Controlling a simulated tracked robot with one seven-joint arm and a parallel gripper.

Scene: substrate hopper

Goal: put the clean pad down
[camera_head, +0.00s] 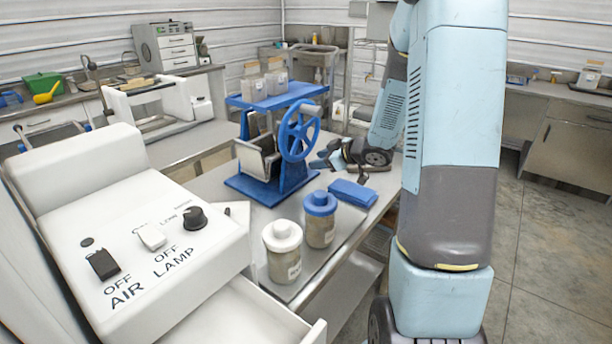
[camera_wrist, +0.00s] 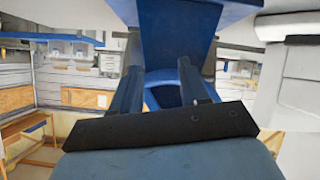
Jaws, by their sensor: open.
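A blue pad (camera_head: 352,192) lies flat on the steel table, right of the blue-lidded jar. My gripper (camera_head: 323,158) is over the table behind the pad, apart from it, and to the right of the blue hand-wheel machine (camera_head: 299,137). In the wrist view my gripper (camera_wrist: 163,82) has its two fingers spread, with nothing seen held between them. A blue part of the machine (camera_wrist: 178,40) fills the view beyond the fingers. I cannot tell from the pictures whether the pad is clean.
A white-lidded jar (camera_head: 283,250) and a blue-lidded jar (camera_head: 320,218) stand near the table's front edge. The white control box (camera_head: 140,240) with AIR and LAMP switches is at left, above an open drawer (camera_head: 250,315). Bare table (camera_head: 215,185) shows left of the machine.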

